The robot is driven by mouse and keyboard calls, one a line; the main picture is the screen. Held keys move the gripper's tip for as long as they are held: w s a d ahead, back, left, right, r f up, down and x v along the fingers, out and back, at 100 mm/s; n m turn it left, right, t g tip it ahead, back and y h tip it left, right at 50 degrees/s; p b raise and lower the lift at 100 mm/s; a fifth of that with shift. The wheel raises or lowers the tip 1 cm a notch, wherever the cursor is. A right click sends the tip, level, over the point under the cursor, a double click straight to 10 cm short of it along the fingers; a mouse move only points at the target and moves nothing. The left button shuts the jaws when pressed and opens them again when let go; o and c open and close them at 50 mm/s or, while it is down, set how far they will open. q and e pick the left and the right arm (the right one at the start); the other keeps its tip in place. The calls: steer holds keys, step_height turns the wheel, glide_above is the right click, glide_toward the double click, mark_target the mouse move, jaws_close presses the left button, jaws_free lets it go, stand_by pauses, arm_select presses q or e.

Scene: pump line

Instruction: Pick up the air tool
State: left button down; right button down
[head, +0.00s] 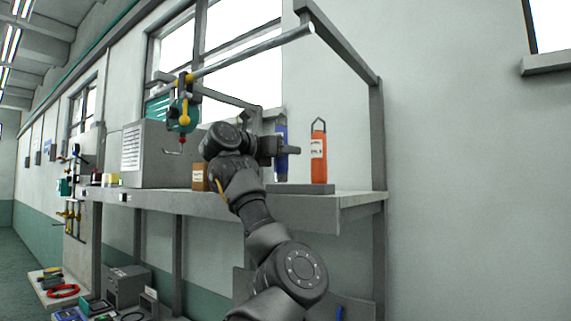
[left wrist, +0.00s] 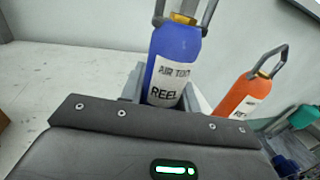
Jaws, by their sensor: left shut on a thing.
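The air tool (head: 281,167) is a blue cylinder with a loop handle at its top, upright at the right end of the bench. In the left wrist view the air tool (left wrist: 176,55) shows a brass-coloured neck and a white label reading "AIR TO..." and "REEL". My left gripper (head: 288,149) is shut on its body, with a finger on each side in the left wrist view (left wrist: 163,88). The gripper hides its middle in the head view. I cannot tell whether its base touches the grey block below. My right gripper is not in view.
An orange cylinder (head: 319,158) with a loop handle stands close to the right on the grey block (head: 305,188). A brown box (head: 200,177) and a large grey case (head: 158,155) stand to the left. A teal tool (head: 182,115) hangs from the overhead rail (head: 250,52).

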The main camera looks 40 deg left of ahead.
arm_select(q)
steer(key=shift+s+r, duration=0.1)
steer(key=shift+r, duration=3.5)
